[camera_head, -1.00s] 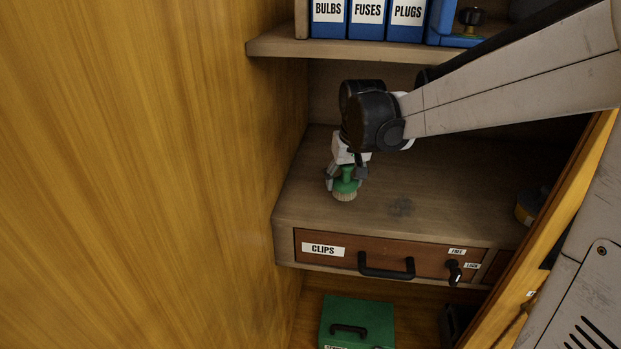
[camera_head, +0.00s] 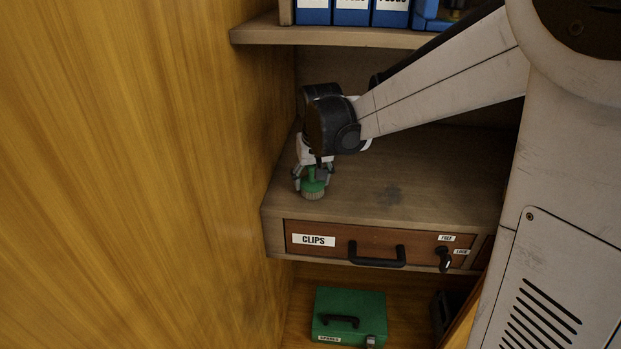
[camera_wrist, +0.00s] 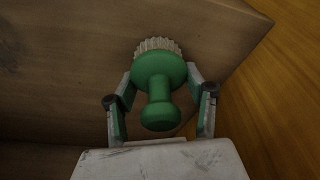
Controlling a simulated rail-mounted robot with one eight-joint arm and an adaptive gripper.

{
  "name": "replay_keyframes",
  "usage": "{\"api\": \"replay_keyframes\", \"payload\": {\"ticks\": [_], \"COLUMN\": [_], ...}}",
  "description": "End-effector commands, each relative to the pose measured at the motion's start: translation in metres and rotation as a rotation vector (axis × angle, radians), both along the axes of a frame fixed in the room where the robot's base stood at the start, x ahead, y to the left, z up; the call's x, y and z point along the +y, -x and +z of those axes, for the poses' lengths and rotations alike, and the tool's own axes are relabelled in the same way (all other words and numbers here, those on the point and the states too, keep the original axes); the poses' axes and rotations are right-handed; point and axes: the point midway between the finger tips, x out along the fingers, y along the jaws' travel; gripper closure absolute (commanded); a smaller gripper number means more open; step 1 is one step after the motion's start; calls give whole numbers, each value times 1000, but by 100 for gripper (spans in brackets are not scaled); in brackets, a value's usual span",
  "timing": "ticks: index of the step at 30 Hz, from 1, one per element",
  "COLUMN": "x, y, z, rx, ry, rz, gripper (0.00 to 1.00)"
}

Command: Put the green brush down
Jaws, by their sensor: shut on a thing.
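The green brush (camera_head: 313,185) has a round green body with a knob and pale bristles. It is upright, bristles down, at the left front part of the wooden shelf top (camera_head: 400,165) above the CLIPS drawer. My gripper (camera_head: 313,178) is around it from above. In the wrist view the brush (camera_wrist: 158,85) sits between the two fingers of my gripper (camera_wrist: 160,95), and the knob points toward the camera. The bristles are at or very near the wood; I cannot tell whether they touch.
The wooden side wall (camera_head: 130,170) stands close on the left. An upper shelf (camera_head: 350,38) with blue binders (camera_head: 352,12) is above. The CLIPS drawer (camera_head: 330,243) is below, and a green case (camera_head: 350,315) is lower down. The shelf top right of the brush is clear.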

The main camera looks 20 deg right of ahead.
Motion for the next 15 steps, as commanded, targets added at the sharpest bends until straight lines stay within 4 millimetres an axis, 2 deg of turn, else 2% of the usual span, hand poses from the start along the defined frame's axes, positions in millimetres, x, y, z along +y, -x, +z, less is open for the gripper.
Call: {"api": "replay_keyframes", "payload": {"ticks": [4,5,8,9,15], "x": [0,0,0,0,0], "y": [0,0,0,0,0], "z": [-4,-4,-3,-3,-3], "rx": [0,0,0,0,0], "ry": [0,0,0,0,0], "rz": [0,0,0,0,0], "gripper": [86,50,36,33,33]}}
